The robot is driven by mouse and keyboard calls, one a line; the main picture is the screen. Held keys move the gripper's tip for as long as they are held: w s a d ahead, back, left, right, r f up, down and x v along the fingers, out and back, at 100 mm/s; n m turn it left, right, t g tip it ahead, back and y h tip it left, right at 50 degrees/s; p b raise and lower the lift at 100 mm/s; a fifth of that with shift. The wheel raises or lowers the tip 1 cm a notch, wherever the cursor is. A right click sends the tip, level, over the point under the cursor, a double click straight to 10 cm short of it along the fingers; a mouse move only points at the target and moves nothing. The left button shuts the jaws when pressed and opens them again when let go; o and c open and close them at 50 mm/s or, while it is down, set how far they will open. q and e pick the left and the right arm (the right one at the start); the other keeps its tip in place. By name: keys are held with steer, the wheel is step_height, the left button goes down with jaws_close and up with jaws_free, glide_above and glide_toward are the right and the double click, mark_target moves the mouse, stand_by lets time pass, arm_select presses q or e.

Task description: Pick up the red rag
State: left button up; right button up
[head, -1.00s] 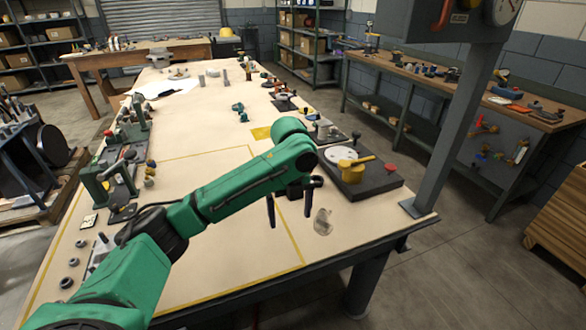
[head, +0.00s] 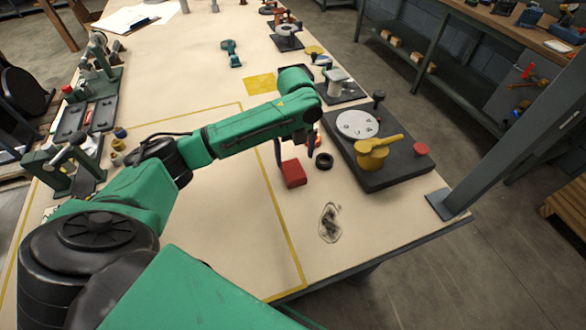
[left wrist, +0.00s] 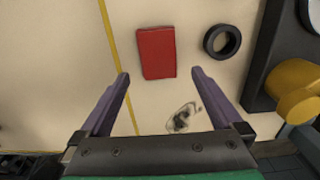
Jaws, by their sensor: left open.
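The red rag (head: 293,173) looks like a flat, folded rectangular block lying on the workbench. It shows in the left wrist view (left wrist: 156,53) just beyond my fingertips. My left gripper (head: 294,156) is open and empty, its fingers pointing down near the rag. In the left wrist view the gripper (left wrist: 160,74) has its two fingers spread, with the rag ahead of the gap between them. I cannot tell from the head view how high the fingertips are above the bench. My right gripper is not in view.
A black ring (head: 324,160) lies close right of the rag. A dark plate (head: 395,175) with a white disc and a yellow part (head: 373,153) stands further right. A dark smudge (head: 329,222) marks the bench nearer me. Fixtures (head: 85,125) line the left edge.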

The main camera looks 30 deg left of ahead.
mark_target(293, 169)
arm_select(q)
steer(key=f, duration=0.2)
steer(key=f+p, duration=0.1)
steer(key=f, duration=0.3)
steer(key=shift+w+a, duration=0.15)
steer(key=shift+a, duration=0.25)
steer(key=shift+f, duration=0.45)
steer(key=c, duration=1.3)
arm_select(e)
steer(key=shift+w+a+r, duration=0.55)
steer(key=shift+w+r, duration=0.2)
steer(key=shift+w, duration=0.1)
arm_select(q)
steer(key=shift+r, duration=0.1)
